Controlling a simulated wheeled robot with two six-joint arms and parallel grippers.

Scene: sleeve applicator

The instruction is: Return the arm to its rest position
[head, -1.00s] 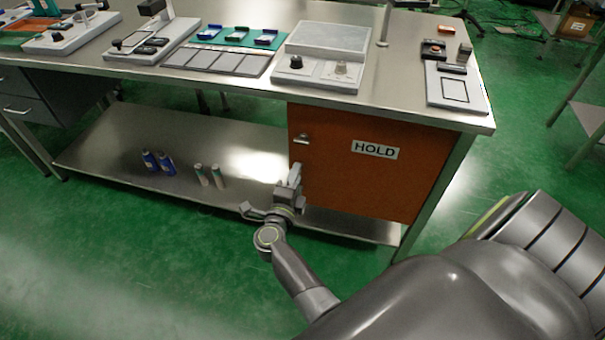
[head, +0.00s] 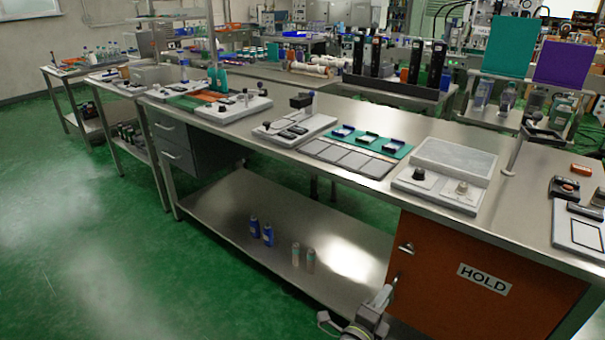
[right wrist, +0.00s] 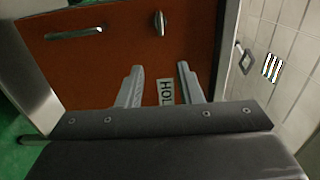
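My right gripper (head: 380,303) shows at the bottom edge of the head view, in front of the orange cabinet door (head: 470,275) under the bench. In the right wrist view its two grey fingers (right wrist: 159,72) stand apart with nothing between them. Part of the HOLD label (right wrist: 165,92) shows between the fingers. Most of my right arm is out of the head view. My left gripper is in neither view.
The steel bench (head: 350,110) carries a box with knobs (head: 445,175), a teal tray (head: 370,143) and several fixtures. Blue cans (head: 261,231) and pale bottles (head: 303,256) stand on the lower shelf (head: 220,205). The green floor (head: 80,230) at left is clear.

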